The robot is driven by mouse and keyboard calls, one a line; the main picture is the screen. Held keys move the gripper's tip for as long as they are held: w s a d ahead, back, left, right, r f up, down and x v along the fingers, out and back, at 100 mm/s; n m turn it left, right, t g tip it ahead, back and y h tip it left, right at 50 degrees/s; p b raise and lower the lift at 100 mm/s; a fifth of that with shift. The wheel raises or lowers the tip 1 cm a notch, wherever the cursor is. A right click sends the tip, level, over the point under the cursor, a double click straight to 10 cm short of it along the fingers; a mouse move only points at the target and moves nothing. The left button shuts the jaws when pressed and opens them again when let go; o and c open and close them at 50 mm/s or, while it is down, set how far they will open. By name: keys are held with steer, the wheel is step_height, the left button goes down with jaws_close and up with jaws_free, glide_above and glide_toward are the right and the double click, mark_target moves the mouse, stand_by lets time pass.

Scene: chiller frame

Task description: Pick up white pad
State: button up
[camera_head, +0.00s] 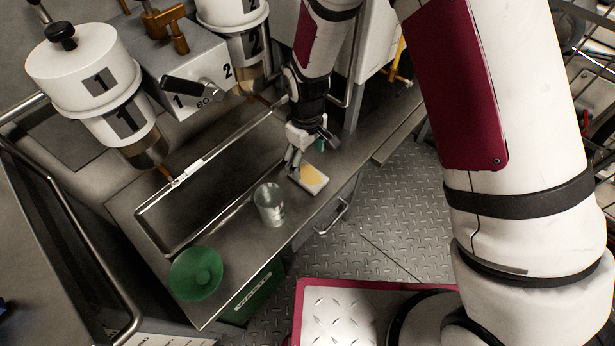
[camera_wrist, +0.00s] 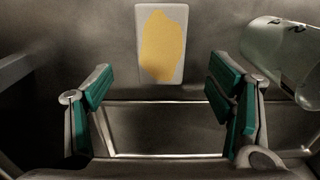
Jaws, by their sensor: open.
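The white pad (camera_head: 317,181) lies flat on the metal bench near its front edge, with a yellow patch on its top. My gripper (camera_head: 296,166) is above the bench at the pad's left end. In the wrist view my gripper (camera_wrist: 162,98) shows two green-padded fingers wide apart with nothing between them. I cannot tell its exact height over the pad.
A clear beaker (camera_head: 270,205) stands left of the pad; the beaker (camera_wrist: 284,58) is close to my right finger in the wrist view. A sunken tray (camera_head: 176,243) lies behind. A green waste bin (camera_head: 258,293) is below the bench.

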mark_target(308, 174)
steer(key=shift+s+d+f+b, duration=0.1)
steer(key=shift+f+b, duration=0.5)
steer(key=shift+f, duration=0.95)
steer(key=shift+s+d+f+b, duration=0.1)
steer(key=shift+f+b, duration=0.45)
steer(key=shift+f, duration=1)
steer(key=c, duration=1.4)
steer(key=shift+o, duration=0.2)
